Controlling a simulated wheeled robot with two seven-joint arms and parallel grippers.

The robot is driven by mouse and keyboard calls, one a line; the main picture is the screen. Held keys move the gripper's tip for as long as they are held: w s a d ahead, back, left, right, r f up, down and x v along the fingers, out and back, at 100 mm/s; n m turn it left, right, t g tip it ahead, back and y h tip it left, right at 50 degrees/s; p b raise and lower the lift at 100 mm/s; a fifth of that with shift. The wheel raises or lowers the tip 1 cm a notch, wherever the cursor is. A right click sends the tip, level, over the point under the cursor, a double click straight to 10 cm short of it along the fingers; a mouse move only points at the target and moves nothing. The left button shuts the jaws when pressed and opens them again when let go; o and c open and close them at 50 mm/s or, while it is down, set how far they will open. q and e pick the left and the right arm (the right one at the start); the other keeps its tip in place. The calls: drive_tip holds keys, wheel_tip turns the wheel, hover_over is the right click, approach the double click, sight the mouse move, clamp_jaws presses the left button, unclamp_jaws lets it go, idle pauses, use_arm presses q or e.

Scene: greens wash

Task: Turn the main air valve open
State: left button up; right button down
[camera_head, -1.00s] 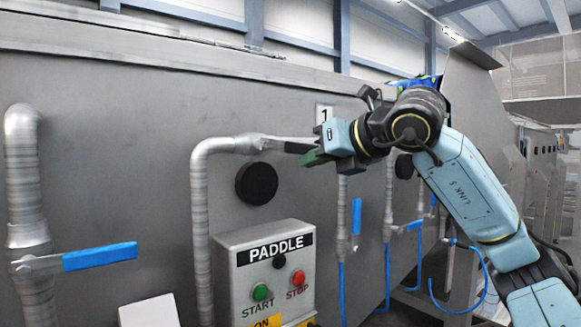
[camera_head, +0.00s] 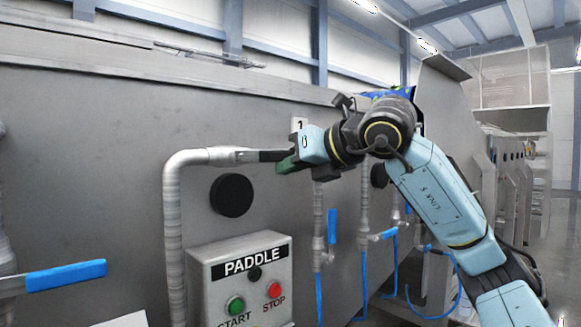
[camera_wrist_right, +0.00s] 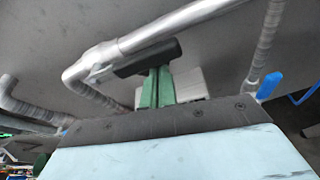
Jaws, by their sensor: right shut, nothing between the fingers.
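A silver pipe (camera_head: 172,230) rises along the grey steel wall and bends to the right. On its level run sits a valve with a dark lever (camera_head: 268,156), which lies roughly along the pipe. The lever also shows in the right wrist view (camera_wrist_right: 148,58). My right gripper (camera_head: 287,165) is at the lever's right end. Its green fingers (camera_wrist_right: 157,88) are shut with nothing between them. Their tips are at the lever's edge; I cannot tell whether they touch it. The lever's far end is partly hidden by the gripper. My left gripper is not in view.
A PADDLE control box (camera_head: 240,285) with green and red buttons stands below the lever. A blue valve handle (camera_head: 65,276) is at the far left. More blue-handled valves (camera_head: 332,226) and blue hoses line the wall below my right arm. A black round cap (camera_head: 231,195) is under the pipe.

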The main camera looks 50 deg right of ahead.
wheel_tip(320, 180, down, 5)
drive_tip(key=b, duration=0.4)
drive_tip(key=r+v, duration=0.1)
drive_tip(key=v, duration=0.9)
drive_tip(key=shift+a, duration=0.4)
